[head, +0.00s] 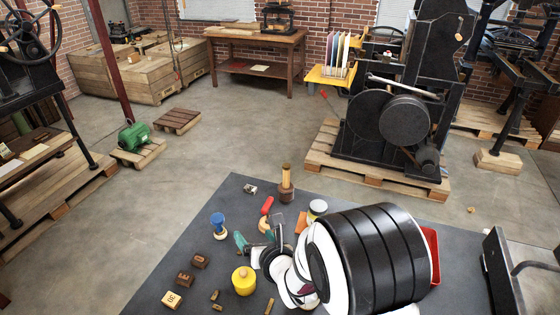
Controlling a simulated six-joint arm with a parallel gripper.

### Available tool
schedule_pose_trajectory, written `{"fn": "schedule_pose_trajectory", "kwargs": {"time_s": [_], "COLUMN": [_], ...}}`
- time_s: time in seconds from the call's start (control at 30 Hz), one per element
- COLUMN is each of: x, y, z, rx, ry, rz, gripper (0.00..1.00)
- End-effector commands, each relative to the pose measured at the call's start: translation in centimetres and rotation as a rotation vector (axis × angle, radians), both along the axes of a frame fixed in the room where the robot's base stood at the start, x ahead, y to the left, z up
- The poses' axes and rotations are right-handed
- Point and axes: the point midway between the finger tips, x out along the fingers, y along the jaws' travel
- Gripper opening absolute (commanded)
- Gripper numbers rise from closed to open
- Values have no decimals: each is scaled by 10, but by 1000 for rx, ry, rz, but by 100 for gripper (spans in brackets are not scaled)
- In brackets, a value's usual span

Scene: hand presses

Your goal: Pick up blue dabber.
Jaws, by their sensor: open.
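The blue dabber (217,220) stands upright on the dark grey mat (205,205), toward its left side. It has a blue upper part and a paler base. My gripper (257,238) is low over the mat, to the right of the dabber and apart from it. My white and black arm comes in from the lower right and hides much of the mat there.
A wooden-handled tool (286,185) stands behind. A yellow knobbed pot (244,281) and wooden letter blocks (185,280) are in front. The mat left of the dabber is clear.

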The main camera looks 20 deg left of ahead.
Motion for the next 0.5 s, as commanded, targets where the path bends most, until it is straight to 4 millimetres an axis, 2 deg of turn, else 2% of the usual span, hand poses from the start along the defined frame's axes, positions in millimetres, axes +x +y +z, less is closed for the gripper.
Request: {"fn": "schedule_pose_trajectory", "kwargs": {"time_s": [0.03,0.1,0.17,0.5], "x": [-9,-17,-19,29], "y": [19,36,46,111], "z": [-8,-11,-14,-47], "rx": [-43,-82,-98,-101], "ry": [-102,-227,-281,-295], "rz": [109,219,261,269], "gripper": [84,84,84,84]}}
